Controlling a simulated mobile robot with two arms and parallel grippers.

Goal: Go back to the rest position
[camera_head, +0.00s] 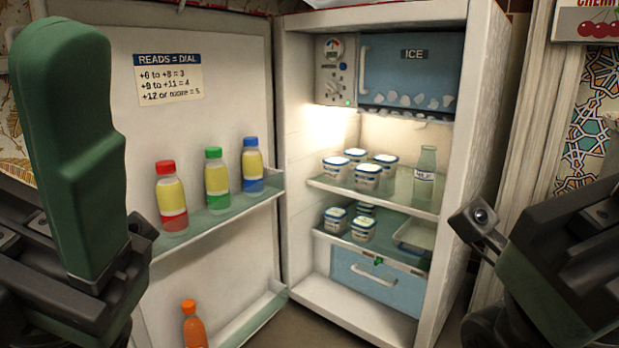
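My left arm fills the left edge, with black parts low down and a large dark green upright piece in front of the open fridge door. My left gripper's fingertips cannot be made out there. My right arm comes in at the lower right, black with dark green. A dark block with a round lens-like end points toward the fridge. Its fingertips cannot be made out either, and neither arm visibly touches the fridge.
The open fridge (306,170) has a blue ICE compartment (408,80), white-lidded tubs (367,177) and a glass bottle (425,174). Its open door (225,75) holds red- (171,200), green- (216,180) and blue-capped (252,165) bottles, with an orange bottle (194,325) lower.

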